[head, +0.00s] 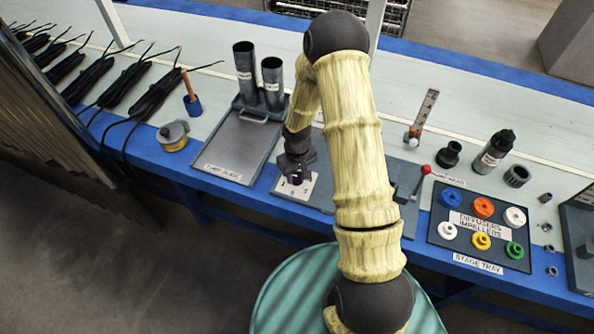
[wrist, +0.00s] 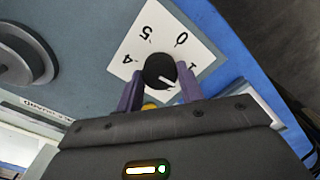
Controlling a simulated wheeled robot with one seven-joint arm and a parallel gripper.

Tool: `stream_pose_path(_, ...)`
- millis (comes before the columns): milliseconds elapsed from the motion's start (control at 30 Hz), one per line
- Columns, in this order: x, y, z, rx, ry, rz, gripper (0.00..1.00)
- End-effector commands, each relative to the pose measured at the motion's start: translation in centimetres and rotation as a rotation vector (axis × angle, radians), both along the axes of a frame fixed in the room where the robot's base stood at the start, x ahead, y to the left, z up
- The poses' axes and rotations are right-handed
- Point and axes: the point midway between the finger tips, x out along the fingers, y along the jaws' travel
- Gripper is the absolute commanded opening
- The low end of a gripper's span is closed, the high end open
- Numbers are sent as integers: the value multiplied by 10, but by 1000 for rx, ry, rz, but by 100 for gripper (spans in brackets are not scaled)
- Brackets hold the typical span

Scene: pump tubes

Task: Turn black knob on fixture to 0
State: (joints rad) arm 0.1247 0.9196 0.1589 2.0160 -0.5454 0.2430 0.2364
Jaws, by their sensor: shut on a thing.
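The black knob (wrist: 158,70) sits on a white dial plate (wrist: 152,32) in the wrist view. The marks 4, 5, 0 and 1 show around it; the rest of the dial is hidden by my gripper. The knob's white pointer line (wrist: 168,82) points to the lower right, nearer 1 than 0 and a little past 1. My gripper (wrist: 160,84) has one purple finger on each side of the knob and is shut on it. In the head view my gripper (head: 297,163) is down at the dial plate (head: 296,188) on the fixture's front part, and mostly covers the knob.
A grey plate with two upright tubes (head: 258,75) stands left of the dial. A red-balled lever (head: 426,170) and the stage tray (head: 440,236) with coloured parts are to the right. Black cables (head: 150,97) lie at the left. The blue table edge (head: 160,158) runs in front.

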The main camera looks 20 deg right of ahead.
Motion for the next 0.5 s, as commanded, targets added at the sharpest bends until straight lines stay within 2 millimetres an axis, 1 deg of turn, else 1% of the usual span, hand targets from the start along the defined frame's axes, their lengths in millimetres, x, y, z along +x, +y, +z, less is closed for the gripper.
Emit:
stream_pose_path(33, -2, 1, 2, 0, 7, 44, 15)
stream_pose_path(500, -4, 1, 1, -1, 11, 492, 15)
